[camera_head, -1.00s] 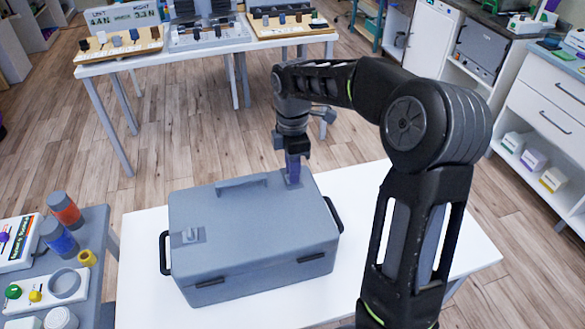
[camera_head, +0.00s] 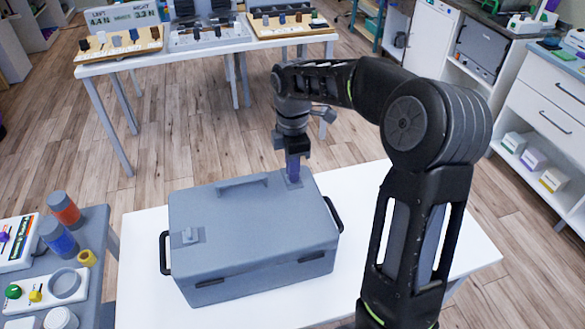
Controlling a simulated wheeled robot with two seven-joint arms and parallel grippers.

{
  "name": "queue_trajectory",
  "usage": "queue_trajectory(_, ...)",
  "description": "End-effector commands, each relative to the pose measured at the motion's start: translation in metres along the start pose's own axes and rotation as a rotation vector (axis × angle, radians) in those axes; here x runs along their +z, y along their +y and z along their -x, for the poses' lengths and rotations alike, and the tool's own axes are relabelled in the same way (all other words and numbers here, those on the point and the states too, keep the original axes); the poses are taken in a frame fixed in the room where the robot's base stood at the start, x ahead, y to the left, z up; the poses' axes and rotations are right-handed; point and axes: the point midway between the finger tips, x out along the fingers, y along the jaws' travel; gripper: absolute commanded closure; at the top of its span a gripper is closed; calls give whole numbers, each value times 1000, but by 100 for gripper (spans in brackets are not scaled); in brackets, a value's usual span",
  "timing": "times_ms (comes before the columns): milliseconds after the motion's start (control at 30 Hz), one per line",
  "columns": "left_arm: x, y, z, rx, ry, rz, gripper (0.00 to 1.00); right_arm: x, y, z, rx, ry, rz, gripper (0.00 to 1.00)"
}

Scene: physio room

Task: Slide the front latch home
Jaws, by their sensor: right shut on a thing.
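A grey-blue case (camera_head: 255,230) with its lid shut stands on the white table. My right gripper (camera_head: 293,176) points down at the lid's far right corner. It is shut on a small latch there, mostly hidden by its purple-blue fingers. The latch's square plate (camera_head: 285,186) shows around the fingertips. A second latch (camera_head: 189,236) with a small upright knob sits on a similar plate near the lid's left edge. The near face has two dark fittings, one at left (camera_head: 211,283) and one at right (camera_head: 314,256). My left gripper is not in view.
The lid has a raised grey bar handle (camera_head: 241,186), and black side handles (camera_head: 165,253) stick out. A grey side table (camera_head: 97,222) with bottles and small items stands left.

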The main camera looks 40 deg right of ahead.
Motion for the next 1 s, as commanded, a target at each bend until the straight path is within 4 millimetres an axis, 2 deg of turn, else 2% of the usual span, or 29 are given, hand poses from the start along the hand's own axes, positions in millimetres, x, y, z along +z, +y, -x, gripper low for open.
queue_trajectory(433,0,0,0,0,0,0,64,0,1,1,2,0,0,100)
queue_trajectory(700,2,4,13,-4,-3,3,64,0,27,3,1,1,-1,100)
queue_trajectory(967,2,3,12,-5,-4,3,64,0,29,1,3,1,-2,100)
queue_trajectory(1000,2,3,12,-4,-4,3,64,0,29,1,2,1,-2,87)
